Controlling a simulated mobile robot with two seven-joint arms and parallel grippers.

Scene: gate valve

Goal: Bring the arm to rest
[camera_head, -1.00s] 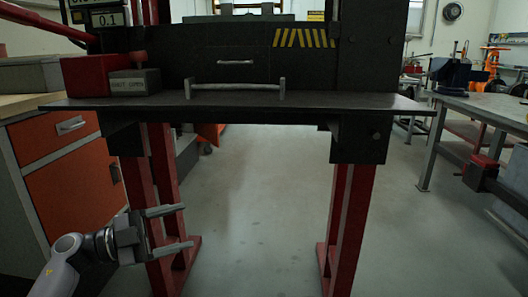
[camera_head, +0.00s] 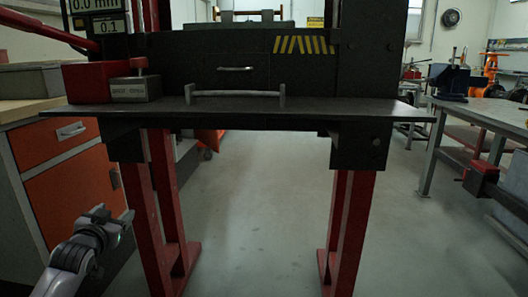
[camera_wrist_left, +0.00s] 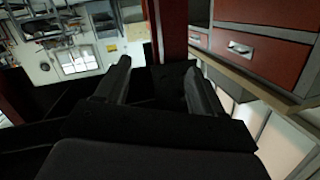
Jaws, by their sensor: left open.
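My left gripper (camera_head: 116,213) is low at the left of the head view, below the level of the black shelf and in front of the orange cabinet. Its fingers are apart, with nothing between them. In the left wrist view the two dark fingers (camera_wrist_left: 157,75) also stand apart and empty, with a red post (camera_wrist_left: 168,30) beyond them. My left arm (camera_head: 72,265) comes in from the lower left corner. My right gripper is not in view.
A black shelf (camera_head: 300,113) on red legs (camera_head: 350,230) crosses the middle, carrying a grey handle bar (camera_head: 236,94), red box (camera_head: 95,82) and grey block (camera_head: 136,88). An orange drawer cabinet (camera_head: 80,195) stands left; a workbench (camera_head: 490,112) stands right. Floor between the legs is clear.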

